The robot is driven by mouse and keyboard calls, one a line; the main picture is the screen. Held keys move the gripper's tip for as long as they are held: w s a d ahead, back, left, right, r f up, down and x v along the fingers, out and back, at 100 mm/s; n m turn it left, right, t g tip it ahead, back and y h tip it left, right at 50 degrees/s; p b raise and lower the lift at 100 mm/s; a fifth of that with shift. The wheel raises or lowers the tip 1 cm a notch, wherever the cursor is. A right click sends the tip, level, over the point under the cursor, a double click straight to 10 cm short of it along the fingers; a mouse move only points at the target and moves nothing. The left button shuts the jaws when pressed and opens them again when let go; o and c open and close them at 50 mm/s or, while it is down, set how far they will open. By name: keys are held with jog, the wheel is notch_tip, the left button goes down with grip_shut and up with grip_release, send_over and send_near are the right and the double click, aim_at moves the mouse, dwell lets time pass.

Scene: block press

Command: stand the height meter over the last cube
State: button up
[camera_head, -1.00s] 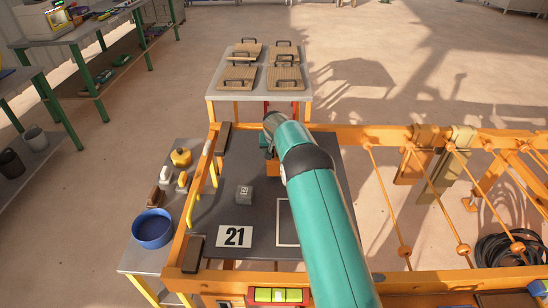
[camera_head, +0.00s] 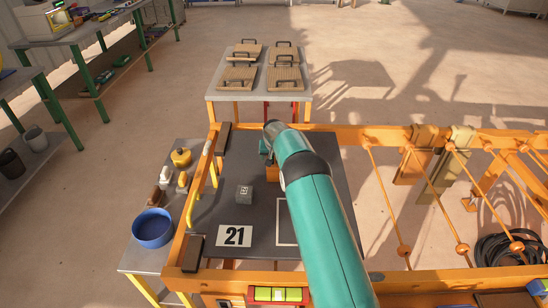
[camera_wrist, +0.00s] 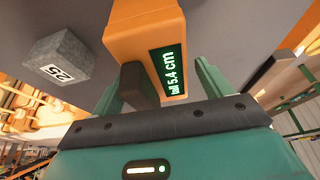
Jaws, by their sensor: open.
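The orange height meter (camera_wrist: 140,35) fills the upper middle of the wrist view. Its green display reads "tall 5.4 cm", and a dark block shows beside the display. My gripper (camera_wrist: 160,82) is open, with one finger on each side of the meter's near end. In the head view the meter (camera_head: 272,174) shows only in part beside my teal arm, and what is under it is hidden. My gripper (camera_head: 265,147) is partly hidden there too. A grey cube (camera_head: 244,194) stands on the dark table, left of the meter; a grey cube labelled 25 (camera_wrist: 58,58) shows in the wrist view.
A blue bowl (camera_head: 152,228) stands on the left side shelf. Boards with handles (camera_head: 285,78) lie on a table behind.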

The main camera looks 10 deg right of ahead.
jog(key=s+d+f+v, duration=0.1)
jog(key=s+d+v, duration=0.1)
jog(key=v, duration=2.5)
jog(key=s+r, duration=1)
jog(key=s, duration=0.2)
jog(key=s+n+t, duration=0.1)
jog(key=s+n, duration=0.1)
jog(key=s, duration=2.8)
jog(key=shift+s+y, duration=0.35)
jog(key=shift+y, duration=0.05)
